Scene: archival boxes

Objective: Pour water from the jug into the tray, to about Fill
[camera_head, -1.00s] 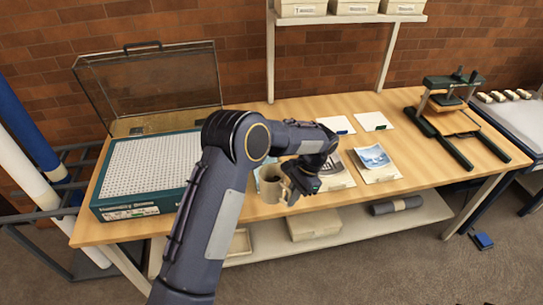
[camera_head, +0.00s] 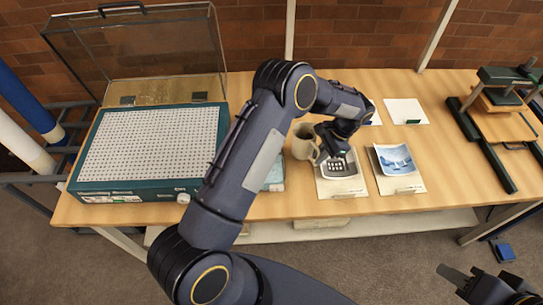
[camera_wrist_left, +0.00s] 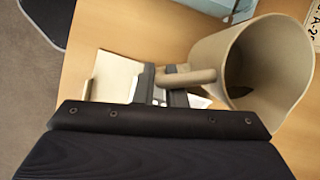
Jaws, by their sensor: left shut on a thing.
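The jug (camera_head: 303,143), a beige cylinder with a side handle, is over the bench left of the photo cards and looks roughly upright. My left gripper (camera_head: 331,148) is shut on its handle, which the left wrist view shows between the fingers (camera_wrist_left: 172,88). That view also shows the jug's open mouth (camera_wrist_left: 225,48) and shadowed inside; I cannot make out water. The teal tray (camera_head: 130,189) with a white perforated grid stands on the left of the bench, its clear lid open behind. I cannot read a fill mark. My right gripper (camera_head: 497,285) is at the lower right corner, partly cut off.
Two photo cards (camera_head: 342,188) (camera_head: 403,184) lie right of the jug. A light blue item (camera_head: 274,180) is partly hidden behind my left arm. A green press (camera_head: 497,100) stands at the right. The wooden bench (camera_head: 460,175) is clear between cards and press.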

